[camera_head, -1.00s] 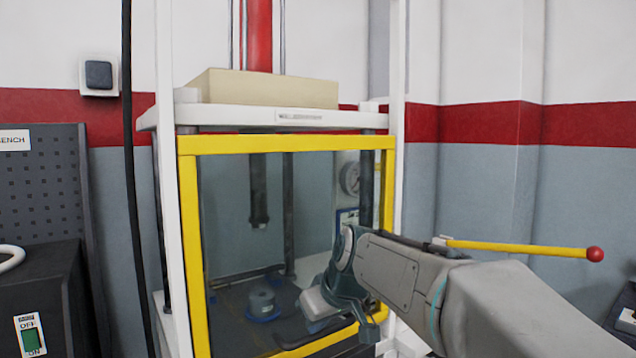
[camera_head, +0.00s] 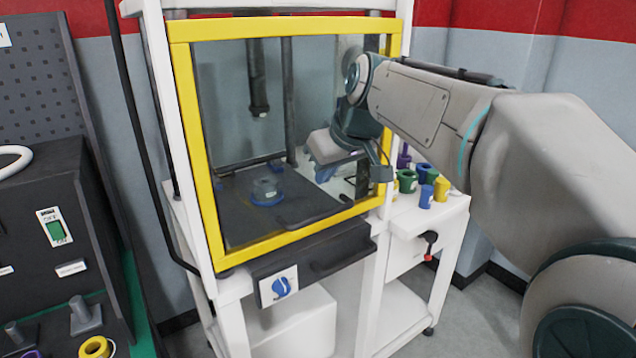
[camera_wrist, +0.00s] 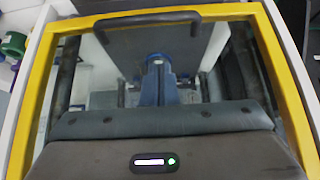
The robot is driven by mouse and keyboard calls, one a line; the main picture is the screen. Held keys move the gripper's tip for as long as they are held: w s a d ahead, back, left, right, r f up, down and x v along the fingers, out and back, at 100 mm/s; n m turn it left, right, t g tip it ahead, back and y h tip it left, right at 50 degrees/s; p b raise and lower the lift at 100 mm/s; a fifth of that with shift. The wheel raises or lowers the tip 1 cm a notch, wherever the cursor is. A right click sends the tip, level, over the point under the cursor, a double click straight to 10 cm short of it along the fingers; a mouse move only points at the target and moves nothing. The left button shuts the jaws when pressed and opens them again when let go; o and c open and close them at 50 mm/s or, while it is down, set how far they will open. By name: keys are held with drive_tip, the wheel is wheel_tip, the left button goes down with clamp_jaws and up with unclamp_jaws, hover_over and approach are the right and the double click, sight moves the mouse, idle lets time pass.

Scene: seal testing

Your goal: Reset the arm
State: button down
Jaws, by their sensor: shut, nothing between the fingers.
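My arm reaches in from the right in the head view. My gripper (camera_head: 324,172) hangs at its end, in front of the right part of the yellow-framed glass door (camera_head: 210,205), apart from any loose part. In the wrist view, the blue fingers (camera_wrist: 158,82) are together and empty, above the grey gripper body. The door's yellow frame (camera_wrist: 258,45) and black handle (camera_wrist: 150,17) lie beyond them. The door looks closed.
Behind the glass, a grey cylindrical part on a blue base (camera_head: 267,190) sits on a dark plate. Several coloured rings and cups (camera_head: 427,196) stand on the white side table. A black control box (camera_head: 60,215) is at left.

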drive_tip(key=s+d+f+m+g+h+p, duration=0.1)
drive_tip(key=s+d+f+m+p, duration=0.1)
drive_tip(key=s+d+f, duration=0.2)
drive_tip(key=s+d+f+m+g+h+p, duration=0.1)
drive_tip(key=s+d+f, duration=0.3)
drive_tip(key=s, duration=0.6)
drive_tip(key=s+d+f+m+h+p, duration=0.1)
drive_tip(key=s+d+f+m+p, duration=0.2)
drive_tip(key=s, duration=0.4)
wheel_tip(320, 180, down, 2)
drive_tip(key=shift+s+d+f+m+g+h+p, duration=0.15)
drive_tip(key=shift+s+d+m+g+h+p, duration=0.25)
drive_tip(key=shift+d, duration=0.65)
drive_tip(key=shift+w, duration=0.1)
